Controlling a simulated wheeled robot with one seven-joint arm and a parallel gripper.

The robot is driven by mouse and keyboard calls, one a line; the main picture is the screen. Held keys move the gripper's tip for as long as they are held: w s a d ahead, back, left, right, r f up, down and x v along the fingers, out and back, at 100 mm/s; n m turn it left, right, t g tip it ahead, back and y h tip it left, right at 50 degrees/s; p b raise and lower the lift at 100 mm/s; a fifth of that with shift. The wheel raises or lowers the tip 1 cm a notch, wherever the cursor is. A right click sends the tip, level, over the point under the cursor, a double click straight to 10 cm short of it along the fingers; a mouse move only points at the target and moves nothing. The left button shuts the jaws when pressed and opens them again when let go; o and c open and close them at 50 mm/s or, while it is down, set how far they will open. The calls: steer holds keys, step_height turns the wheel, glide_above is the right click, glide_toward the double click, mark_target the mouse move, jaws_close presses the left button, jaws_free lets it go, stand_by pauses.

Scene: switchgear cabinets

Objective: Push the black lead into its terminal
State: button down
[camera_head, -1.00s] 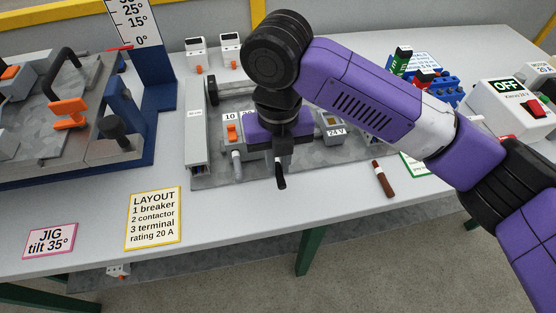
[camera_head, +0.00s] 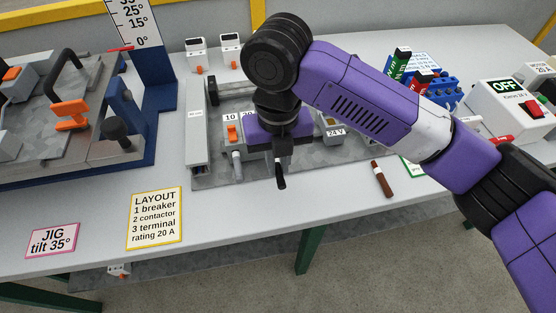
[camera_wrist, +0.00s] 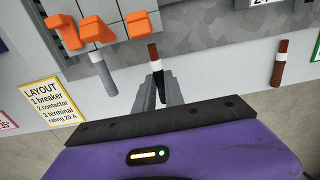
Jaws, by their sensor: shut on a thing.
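My gripper (camera_head: 281,160) is shut on the black lead (camera_head: 281,182), which hangs just in front of the mounting plate's front edge. In the wrist view the lead (camera_wrist: 157,67) lies between the fingers (camera_wrist: 159,93), with a white band and a brown tip pointing at the terminal blocks. The blocks carry orange levers (camera_wrist: 98,28); the rightmost lever (camera_wrist: 142,23) is nearest the lead's tip. The opening for the black lead is not visible, and I cannot tell whether the tip touches a block. My arm hides part of the blocks in the head view.
A grey lead (camera_head: 237,166) stands at the left block, left of my gripper. A loose brown lead (camera_head: 381,179) lies on the table to the right. A 24 V unit (camera_head: 335,132) sits on the plate. A layout sign (camera_head: 154,217) stands at the front left.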

steer(key=shift+w+a, duration=0.25)
steer(key=shift+w, duration=0.5)
steer(key=shift+w+a, duration=0.2)
steer(key=shift+w, duration=0.55)
stand_by(0.3)
steer(key=c, duration=1.3)
jaws_free()
steer(key=shift+c, duration=0.2)
steer(key=shift+r+b, duration=0.3)
steer(key=shift+r, duration=3.6)
